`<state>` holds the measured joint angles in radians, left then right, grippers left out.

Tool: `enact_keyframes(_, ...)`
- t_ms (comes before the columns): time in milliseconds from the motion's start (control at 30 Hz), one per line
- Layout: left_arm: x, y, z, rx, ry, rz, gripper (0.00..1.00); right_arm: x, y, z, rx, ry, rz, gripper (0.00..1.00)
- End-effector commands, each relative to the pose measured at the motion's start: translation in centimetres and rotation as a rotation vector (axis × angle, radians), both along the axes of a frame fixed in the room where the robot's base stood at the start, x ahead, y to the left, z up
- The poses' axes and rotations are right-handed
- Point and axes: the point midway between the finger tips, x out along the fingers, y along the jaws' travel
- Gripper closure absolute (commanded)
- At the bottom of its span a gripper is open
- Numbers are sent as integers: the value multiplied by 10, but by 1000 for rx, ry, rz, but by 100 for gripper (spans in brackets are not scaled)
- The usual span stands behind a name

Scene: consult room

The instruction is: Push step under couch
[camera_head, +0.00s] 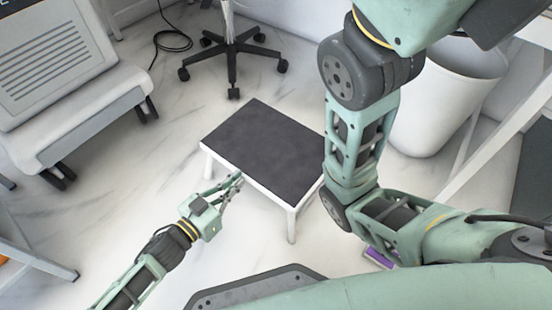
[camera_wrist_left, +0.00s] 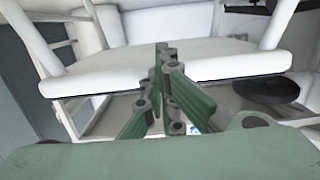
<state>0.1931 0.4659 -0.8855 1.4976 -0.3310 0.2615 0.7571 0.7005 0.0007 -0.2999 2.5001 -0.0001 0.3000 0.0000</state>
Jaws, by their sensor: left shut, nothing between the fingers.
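The step (camera_head: 262,148) has a dark grey top and a white frame with legs, and stands on the floor in the middle of the head view. My left gripper (camera_head: 238,181) is shut and empty at the step's near left edge. I cannot tell whether it touches the step. In the left wrist view the green fingers (camera_wrist_left: 163,50) are together, in front of white frame parts. My right arm crosses the right side of the head view, hiding the step's right corner; its gripper is out of sight. I cannot clearly identify the couch.
A wheeled chair base (camera_head: 232,52) stands behind the step. A white bin (camera_head: 445,95) and a slanting white bar (camera_head: 490,150) are at the right. A vented white unit (camera_head: 75,105) is at the left. Floor left of the step is clear.

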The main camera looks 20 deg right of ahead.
Motion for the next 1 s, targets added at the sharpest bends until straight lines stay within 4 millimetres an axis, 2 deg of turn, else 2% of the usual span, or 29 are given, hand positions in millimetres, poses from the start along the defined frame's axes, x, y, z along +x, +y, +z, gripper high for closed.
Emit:
enact_keyframes(267, 4, -8, 0, -2, 0, -2, 100, 0, 0, 0, 0, 1, 0, 52)
enact_keyframes(1000, 35, -50, 2, -4, -4, -2, 100, 0, 0, -5, 0, 1, 0, 52)
